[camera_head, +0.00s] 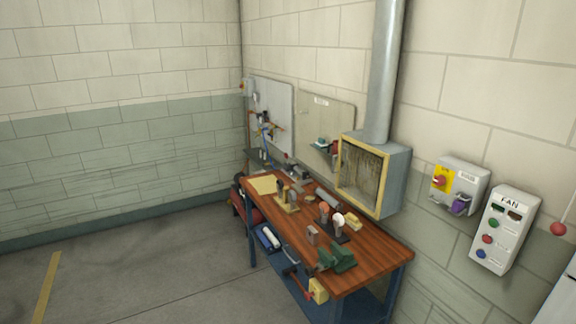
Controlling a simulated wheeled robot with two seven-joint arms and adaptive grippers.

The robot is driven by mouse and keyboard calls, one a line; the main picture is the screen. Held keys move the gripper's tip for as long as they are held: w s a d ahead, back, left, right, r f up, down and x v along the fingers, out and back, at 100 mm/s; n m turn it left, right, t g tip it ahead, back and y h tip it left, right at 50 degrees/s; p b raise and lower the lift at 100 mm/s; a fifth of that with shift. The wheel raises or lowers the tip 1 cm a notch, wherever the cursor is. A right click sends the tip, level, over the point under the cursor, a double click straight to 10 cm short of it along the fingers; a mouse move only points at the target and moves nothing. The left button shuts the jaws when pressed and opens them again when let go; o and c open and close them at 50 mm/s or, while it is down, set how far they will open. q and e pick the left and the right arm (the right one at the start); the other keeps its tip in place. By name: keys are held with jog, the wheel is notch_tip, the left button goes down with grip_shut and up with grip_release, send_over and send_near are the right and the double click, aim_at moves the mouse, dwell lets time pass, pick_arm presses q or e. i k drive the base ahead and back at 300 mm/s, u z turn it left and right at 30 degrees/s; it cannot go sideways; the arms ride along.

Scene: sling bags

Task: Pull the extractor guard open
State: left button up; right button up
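The extractor (396,188) is a grey box on the wall above the back right part of the workbench, with a metal duct (383,75) rising from it. Its front has a yellow frame (341,174) around a mesh or clear panel, which looks like the guard (361,176). The guard appears to lie flush in the front of the box, but I cannot tell for certain whether it is shut. Neither of my grippers is in view.
A wooden-topped workbench (376,257) stands below the extractor, with a green vise (338,259) and several small tools on it. A fan control box (503,230) and a switch box with a yellow plate (441,181) hang to the right. The floor (150,275) at left is clear.

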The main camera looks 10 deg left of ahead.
aim_at(386, 157)
jog(key=u, duration=0.75)
jog(key=i, duration=0.85)
jog(key=u, duration=0.65)
